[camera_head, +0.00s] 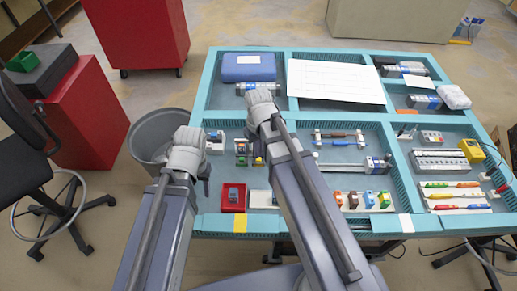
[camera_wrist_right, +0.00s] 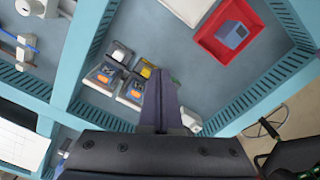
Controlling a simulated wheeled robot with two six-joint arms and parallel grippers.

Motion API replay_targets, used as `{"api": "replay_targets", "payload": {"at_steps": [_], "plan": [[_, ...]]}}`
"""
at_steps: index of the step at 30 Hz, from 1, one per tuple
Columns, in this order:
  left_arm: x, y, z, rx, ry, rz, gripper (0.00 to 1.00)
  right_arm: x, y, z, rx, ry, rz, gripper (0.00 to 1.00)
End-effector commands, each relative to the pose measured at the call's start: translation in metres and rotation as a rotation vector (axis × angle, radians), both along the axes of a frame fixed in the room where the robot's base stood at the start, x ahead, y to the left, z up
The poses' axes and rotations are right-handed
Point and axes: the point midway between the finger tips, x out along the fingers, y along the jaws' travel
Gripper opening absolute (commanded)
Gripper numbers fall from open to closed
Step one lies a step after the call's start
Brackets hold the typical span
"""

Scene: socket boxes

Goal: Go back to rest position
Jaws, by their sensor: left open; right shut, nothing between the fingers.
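My left arm comes in from the lower left in the head view. Its gripper (camera_head: 205,178) is at the left edge of the blue table tray (camera_head: 207,90), open, and mostly hidden by the wrist. My right arm reaches across the left part of the tray, its grey wrist (camera_head: 262,105) above the small socket boxes. In the right wrist view my right gripper (camera_wrist_right: 161,95) is shut and empty. Its fingers are close to several small socket boxes (camera_wrist_right: 103,77); whether they touch cannot be told. A red bin (camera_head: 233,207) holding a grey-blue box (camera_wrist_right: 232,36) lies nearby.
The tray has divided compartments with raised walls. A blue case (camera_head: 248,67), a white sheet (camera_head: 335,81), a yellow meter (camera_head: 471,151) and screwdrivers (camera_head: 455,196) lie in them. A grey waste bin (camera_head: 150,135) stands left of the table. Red cabinets and a black chair stand further left.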

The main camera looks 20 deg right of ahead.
Motion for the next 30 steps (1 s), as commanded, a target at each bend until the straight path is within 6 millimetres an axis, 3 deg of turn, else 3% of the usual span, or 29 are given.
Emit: {"api": "replay_targets", "payload": {"at_steps": [17, 20, 25, 30], "plan": [[0.0, 0.0, 0.0, 0.0, 0.0, 0.0, 0.49, -0.002, 0.002, 0.0, -0.001, 0.001, 0.002, 0.0], [0.0, 0.0, 0.0, 0.0, 0.0, 0.0, 0.49, -0.017, 0.019, 0.0, -0.013, 0.008, 0.019, 0.0], [0.0, 0.0, 0.0, 0.0, 0.0, 0.0, 0.49, -0.06, 0.061, 0.0, -0.06, 0.023, 0.061, 0.0], [0.0, 0.0, 0.0, 0.0, 0.0, 0.0, 0.49, -0.089, 0.085, 0.001, -0.097, 0.028, 0.084, 0.0]]}}
